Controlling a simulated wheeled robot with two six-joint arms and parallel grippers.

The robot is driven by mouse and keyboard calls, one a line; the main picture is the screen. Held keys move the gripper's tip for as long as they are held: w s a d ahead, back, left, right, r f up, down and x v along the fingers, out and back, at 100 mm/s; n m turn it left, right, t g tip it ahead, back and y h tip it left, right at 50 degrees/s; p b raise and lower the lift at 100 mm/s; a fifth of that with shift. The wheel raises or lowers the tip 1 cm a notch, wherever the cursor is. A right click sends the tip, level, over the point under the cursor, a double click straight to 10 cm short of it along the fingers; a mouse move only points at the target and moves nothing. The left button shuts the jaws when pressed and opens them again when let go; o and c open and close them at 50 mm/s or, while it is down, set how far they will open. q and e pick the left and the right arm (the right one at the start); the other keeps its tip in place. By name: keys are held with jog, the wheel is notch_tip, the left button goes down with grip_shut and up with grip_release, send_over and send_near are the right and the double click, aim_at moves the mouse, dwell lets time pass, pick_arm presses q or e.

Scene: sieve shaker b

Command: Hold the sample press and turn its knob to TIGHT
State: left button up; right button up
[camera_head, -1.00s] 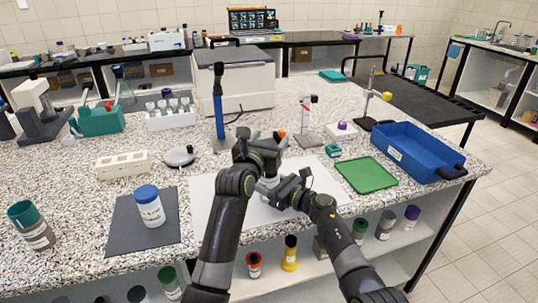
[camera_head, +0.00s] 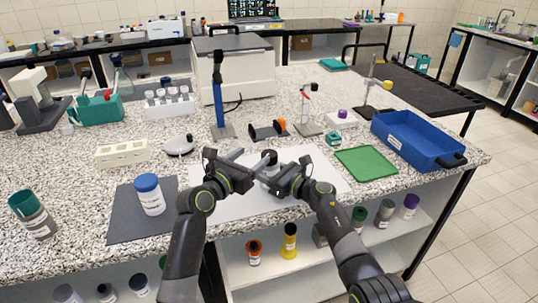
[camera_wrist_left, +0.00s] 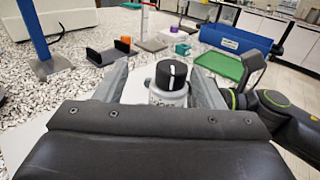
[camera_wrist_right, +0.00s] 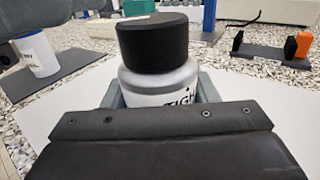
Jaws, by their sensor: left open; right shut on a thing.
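The sample press (camera_head: 270,168) is a small pale cylinder with a black knob (camera_head: 269,155), upright on the white sheet. The knob shows a white pointer line in the left wrist view (camera_wrist_left: 171,75). The press body (camera_wrist_right: 160,80) carries dark lettering, partly hidden, reading like "TIGH" in the right wrist view. My right gripper (camera_head: 276,177) is shut on the press body, below the knob. My left gripper (camera_head: 251,158) is open at the left of the press; its fingers show on either side of the press in the left wrist view, apart from the knob.
A blue-lidded jar (camera_head: 149,194) stands on a dark mat at the left. A black holder with an orange end (camera_head: 268,131) and a blue post (camera_head: 218,95) stand behind the press. A green tray (camera_head: 366,163) and blue bin (camera_head: 418,142) lie to the right.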

aim_at(269, 153)
pick_arm(q)
jog(key=s+a+f+m+g+h, duration=0.1)
jog(key=s+a+f+m+h, duration=0.1)
jog(key=s+f, duration=0.15)
jog(key=x, duration=1.1)
jog(key=shift+s+d+r, duration=0.1)
jog(key=shift+d+r, duration=0.05)
jog(key=shift+r, duration=0.25)
jog(key=c, duration=1)
jog(key=shift+o, duration=0.2)
jog(key=shift+f+n, duration=0.1)
jog(key=shift+n, duration=0.2)
jog(key=shift+t+y, duration=0.3)
jog(key=shift+y, duration=0.1)
jog(key=shift+n+t+y, duration=0.5)
jog(key=shift+n+y, duration=0.3)
jog(key=shift+n+t+y, duration=0.5)
jog(key=shift+n+y, duration=0.2)
jog(key=shift+y, duration=0.3)
